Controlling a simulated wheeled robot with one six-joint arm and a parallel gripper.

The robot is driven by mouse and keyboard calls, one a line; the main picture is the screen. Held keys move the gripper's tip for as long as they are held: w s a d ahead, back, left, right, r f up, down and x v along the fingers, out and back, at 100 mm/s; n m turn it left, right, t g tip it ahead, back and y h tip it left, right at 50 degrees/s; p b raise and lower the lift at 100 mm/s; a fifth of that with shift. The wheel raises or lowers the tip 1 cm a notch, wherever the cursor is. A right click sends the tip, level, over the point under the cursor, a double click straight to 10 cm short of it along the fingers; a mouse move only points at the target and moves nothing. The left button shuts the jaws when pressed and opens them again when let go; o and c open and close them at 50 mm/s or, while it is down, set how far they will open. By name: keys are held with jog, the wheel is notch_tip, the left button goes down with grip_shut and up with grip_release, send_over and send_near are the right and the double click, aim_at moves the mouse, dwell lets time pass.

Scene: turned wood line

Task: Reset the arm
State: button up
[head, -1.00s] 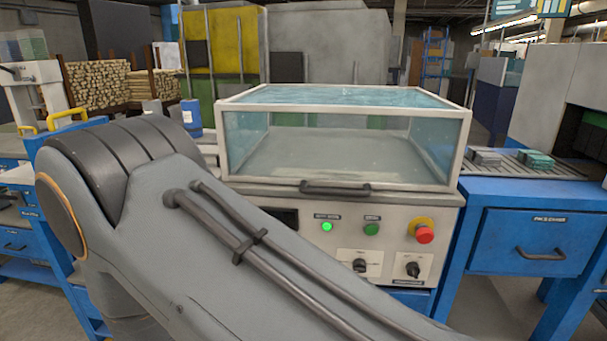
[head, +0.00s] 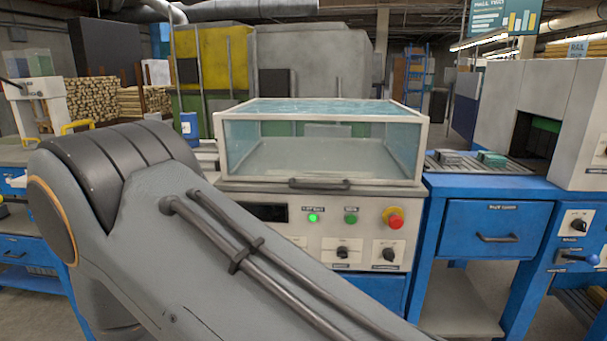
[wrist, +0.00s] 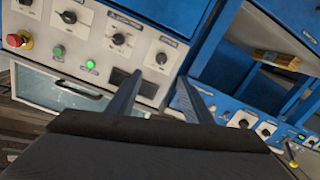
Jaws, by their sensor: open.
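My gripper (wrist: 160,92) shows in the wrist view with its two fingers apart and nothing between them. The wrist view looks tilted toward a machine's control panel (wrist: 105,40) and blue cabinets. In the head view my arm crosses the lower left and centre in front of the machine, and my gripper is out of that picture. The machine has a clear-sided enclosure (head: 320,145), with a dark handle at its front and a lit green button below. Whether the fingers touch anything is not clear.
A blue bench (head: 497,235) with a drawer stands to the right, with small grey and green pieces (head: 490,158) on a roller bed on top. A red stop button (head: 395,221) sits on the machine's panel. Stacked wood (head: 92,103) and a blue canister (head: 189,124) are behind at left.

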jog(key=w+d+r+m+g+y, duration=0.1)
jog(key=w+d+r+g+y, duration=0.15)
jog(key=w+d+g, duration=0.35)
jog(key=d+r+g+y, duration=0.1)
jog(key=d+r+g, duration=0.2)
jog(key=r, duration=0.2)
jog(key=s+d+r+g+h, duration=0.1)
jog(key=s+d+r+g, duration=0.3)
jog(key=s+d, duration=0.85)
jog(key=s+d+r+g+h, duration=0.1)
jog(key=s+d+r+g, duration=0.3)
jog(key=s+d, duration=0.8)
jog(key=d+r+m+p, duration=0.1)
jog(key=d+r+p, duration=0.3)
jog(key=p, duration=0.8)
jog(key=shift+d+r, duration=0.35)
jog(key=shift+r, duration=0.5)
